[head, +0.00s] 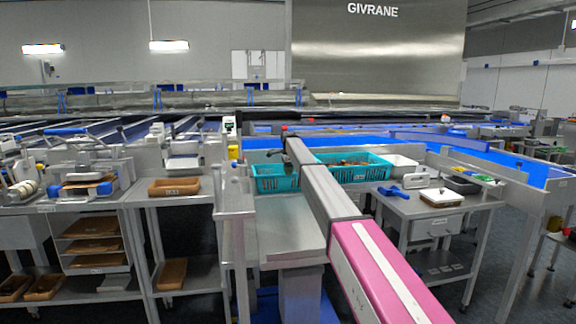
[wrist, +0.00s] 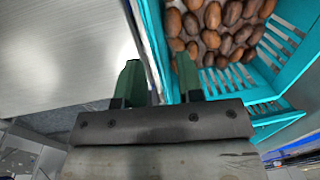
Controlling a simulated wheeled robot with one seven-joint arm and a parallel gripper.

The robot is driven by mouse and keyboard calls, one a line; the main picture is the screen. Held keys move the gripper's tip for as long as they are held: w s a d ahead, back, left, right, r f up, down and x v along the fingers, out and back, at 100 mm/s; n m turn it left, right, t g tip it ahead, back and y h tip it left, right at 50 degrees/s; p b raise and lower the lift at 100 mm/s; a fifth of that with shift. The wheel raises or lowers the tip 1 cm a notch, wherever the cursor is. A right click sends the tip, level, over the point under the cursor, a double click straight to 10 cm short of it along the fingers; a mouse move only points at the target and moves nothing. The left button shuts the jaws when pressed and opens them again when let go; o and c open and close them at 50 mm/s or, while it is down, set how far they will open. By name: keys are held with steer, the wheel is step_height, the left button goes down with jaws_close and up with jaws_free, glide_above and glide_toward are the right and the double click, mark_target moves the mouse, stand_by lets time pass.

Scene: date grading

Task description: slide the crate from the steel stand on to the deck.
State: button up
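In the head view a teal slotted crate (head: 350,176) holding brown dates shows right of my arm. A teal part (head: 275,180) shows left of it; my arm hides whether they are one crate. A flat pale steel surface (head: 285,232) lies in front; I cannot tell whether it is the deck or the stand's top. In the wrist view my gripper (wrist: 158,82) is open. The wall of the teal crate (wrist: 156,50) runs between its green fingers, the right finger on the dates' side. The left finger is over smooth steel (wrist: 60,50). Contact is unclear.
A steel side table (head: 425,207) at right carries a blue scoop (head: 392,191) and trays. Benches at left hold brown trays (head: 174,187) and a scale. A blue conveyor belt (head: 330,142) runs behind. Dark floor shows between the furniture.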

mark_target(288, 182)
steer(key=f, duration=0.5)
steer(key=shift+w+a+f, duration=0.1)
steer(key=shift+w+f, duration=0.2)
jaws_close()
stand_by(1.1)
